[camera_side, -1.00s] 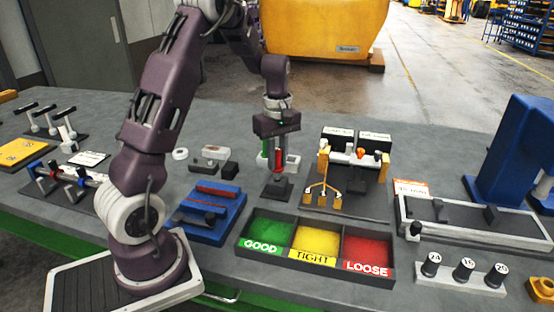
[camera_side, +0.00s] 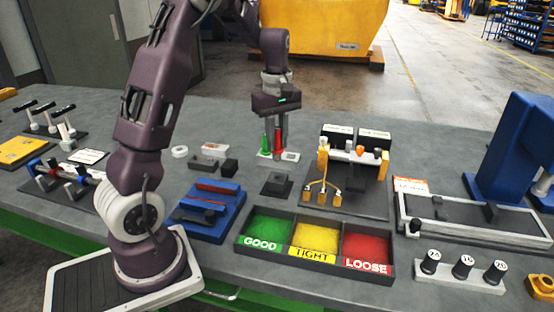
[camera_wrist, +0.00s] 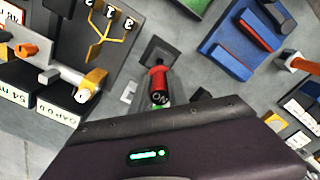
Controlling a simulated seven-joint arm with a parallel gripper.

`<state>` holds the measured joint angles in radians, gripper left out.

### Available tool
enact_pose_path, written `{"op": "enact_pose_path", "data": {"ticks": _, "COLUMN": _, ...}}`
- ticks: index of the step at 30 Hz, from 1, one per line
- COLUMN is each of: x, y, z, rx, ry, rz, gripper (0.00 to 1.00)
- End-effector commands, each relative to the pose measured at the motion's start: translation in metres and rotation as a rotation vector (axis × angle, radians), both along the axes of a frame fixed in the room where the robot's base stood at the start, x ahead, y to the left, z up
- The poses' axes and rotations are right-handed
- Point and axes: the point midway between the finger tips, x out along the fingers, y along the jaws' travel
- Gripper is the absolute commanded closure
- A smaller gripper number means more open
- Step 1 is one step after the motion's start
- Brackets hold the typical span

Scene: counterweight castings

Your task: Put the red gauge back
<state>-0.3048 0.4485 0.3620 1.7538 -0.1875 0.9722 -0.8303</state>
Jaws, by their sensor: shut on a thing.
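My gripper (camera_side: 279,143) is shut on the red gauge (camera_side: 278,138) and holds it upright over the pale gauge stand (camera_side: 290,156). I cannot tell whether the gauge's lower end touches the stand. In the wrist view the red gauge (camera_wrist: 159,82) shows a dark end with white lettering. The green gauge (camera_side: 266,143) stands just left of the red one; a bit of green (camera_wrist: 165,103) shows beside it in the wrist view. The dark block on a square plate (camera_side: 276,183) is in front of the stand, with nothing held over it.
A yellow-armed fixture (camera_side: 340,180) stands close on the right. A blue holder with bars (camera_side: 212,210) is at the left front. The GOOD, TIGHT and LOOSE tray (camera_side: 315,248) lies in front. Small grey and black blocks (camera_side: 228,167) sit left of the stand.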

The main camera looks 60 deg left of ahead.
Motion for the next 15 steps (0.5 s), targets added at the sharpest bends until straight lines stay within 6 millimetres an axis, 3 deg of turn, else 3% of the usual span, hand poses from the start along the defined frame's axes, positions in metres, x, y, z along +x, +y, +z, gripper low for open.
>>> {"op": "enact_pose_path", "data": {"ticks": 4, "x": 0.012, "y": 0.010, "z": 0.002, "rx": 0.004, "ry": -0.001, "rz": 0.004, "gripper": 1.00}}
{"op": "enact_pose_path", "data": {"ticks": 9, "x": 0.055, "y": 0.046, "z": 0.009, "rx": 0.008, "ry": -0.001, "rz": 0.011, "gripper": 1.00}}
{"op": "enact_pose_path", "data": {"ticks": 15, "x": 0.087, "y": 0.073, "z": 0.014, "rx": 0.003, "ry": 0.002, "rz": 0.005, "gripper": 1.00}}
